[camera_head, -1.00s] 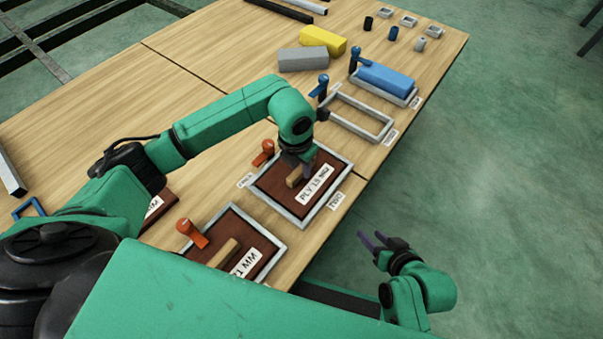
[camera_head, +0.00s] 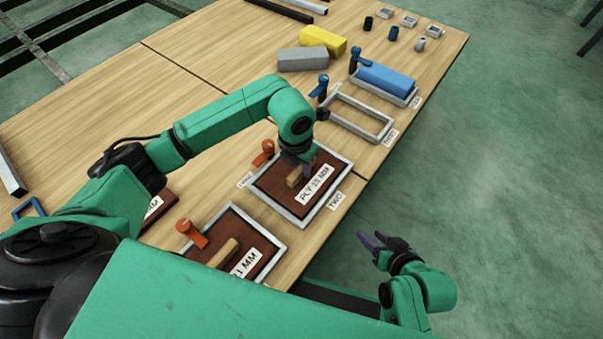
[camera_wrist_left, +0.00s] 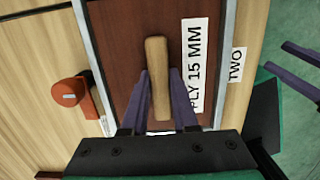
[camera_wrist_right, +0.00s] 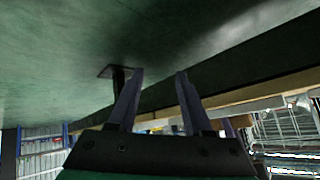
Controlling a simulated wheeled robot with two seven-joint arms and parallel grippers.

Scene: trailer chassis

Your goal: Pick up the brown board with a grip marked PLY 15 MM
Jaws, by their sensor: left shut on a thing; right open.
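The brown board marked PLY 15 MM (camera_head: 278,188) lies inside a grey frame (camera_head: 318,217) on the table, by a label reading TWO. The board also shows in the left wrist view (camera_wrist_left: 124,40). Its light wooden grip (camera_wrist_left: 157,65) stands up from the middle. My left gripper (camera_wrist_left: 160,82) is shut on this grip, one finger on each side. In the head view the left gripper (camera_head: 307,170) partly hides the grip. My right gripper (camera_head: 371,239) is open and empty, off the table's right edge; it also shows in the right wrist view (camera_wrist_right: 160,75).
An orange clamp (camera_head: 263,153) stands at the frame's left side. A second framed board (camera_head: 262,240) with a grip and orange clamp (camera_head: 193,234) is nearer me. An empty grey frame (camera_head: 350,128) and a framed blue block (camera_head: 386,78) lie farther back.

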